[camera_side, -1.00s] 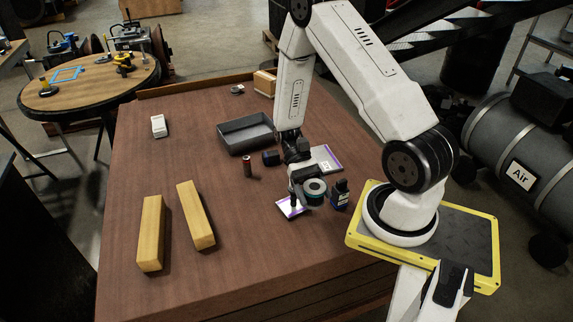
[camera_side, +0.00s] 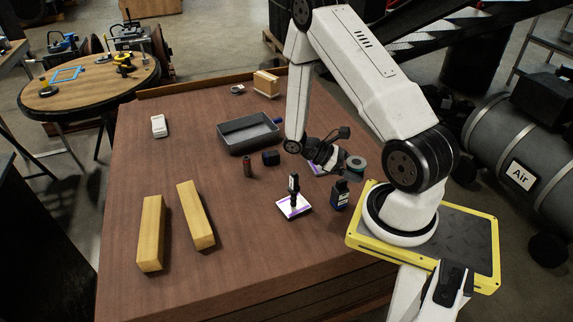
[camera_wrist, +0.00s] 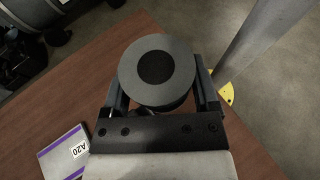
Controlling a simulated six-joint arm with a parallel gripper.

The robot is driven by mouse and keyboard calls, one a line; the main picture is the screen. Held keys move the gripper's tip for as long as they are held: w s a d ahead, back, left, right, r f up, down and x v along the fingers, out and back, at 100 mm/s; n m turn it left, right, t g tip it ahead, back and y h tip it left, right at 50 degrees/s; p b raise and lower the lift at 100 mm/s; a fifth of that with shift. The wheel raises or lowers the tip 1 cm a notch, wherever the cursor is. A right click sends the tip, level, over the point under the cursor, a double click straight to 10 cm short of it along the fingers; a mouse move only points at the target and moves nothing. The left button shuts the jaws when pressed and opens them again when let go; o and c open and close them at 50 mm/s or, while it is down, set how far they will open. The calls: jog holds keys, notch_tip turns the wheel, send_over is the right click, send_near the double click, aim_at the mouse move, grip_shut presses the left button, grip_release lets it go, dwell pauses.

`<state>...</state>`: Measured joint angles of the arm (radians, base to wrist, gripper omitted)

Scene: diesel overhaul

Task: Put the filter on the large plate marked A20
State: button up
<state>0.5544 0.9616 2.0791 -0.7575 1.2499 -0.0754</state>
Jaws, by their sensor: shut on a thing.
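The filter is a short grey cylinder (camera_wrist: 182,60) with a dark round centre; it shows with a teal-grey face (camera_side: 356,163) in the side view. My gripper (camera_wrist: 157,85) is shut around it, one finger on each side. In the side view my gripper (camera_side: 343,159) is tilted over and holds the filter above the table's right part. The plate marked A20 (camera_wrist: 58,156), white with purple edges, lies flat and bare at the lower left of the wrist view, apart from the filter. In the side view only a sliver (camera_side: 314,168) shows, mostly hidden by my arm.
A smaller purple-edged plate (camera_side: 299,209) bears an upright black item (camera_side: 293,184). A dark blue bottle (camera_side: 340,196) stands right of it. A dark block (camera_side: 271,158), a reddish cylinder (camera_side: 247,169) and a grey tray (camera_side: 235,143) lie left. Two yellow bars (camera_side: 195,216) are at front left.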

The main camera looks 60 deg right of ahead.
jog(key=w+d+f+n+t+h, duration=0.3)
jog(key=w+d+n+t+h, duration=0.5)
jog(key=n, duration=0.5)
jog(key=shift+w+d+f+t+h, duration=0.4)
jog(key=shift+d+t+h, duration=0.8)
jog(key=shift+d, duration=0.2)
jog(key=shift+d, duration=0.1)
jog(key=w+d+f, duration=0.8)
jog(key=shift+w+d+f, duration=0.15)
jog(key=shift+w+d, duration=0.15)
jog(key=shift+w, duration=0.05)
jog(key=shift+w+d+f, duration=0.4)
jog(key=shift+f, duration=0.2)
jog(key=shift+f, duration=0.1)
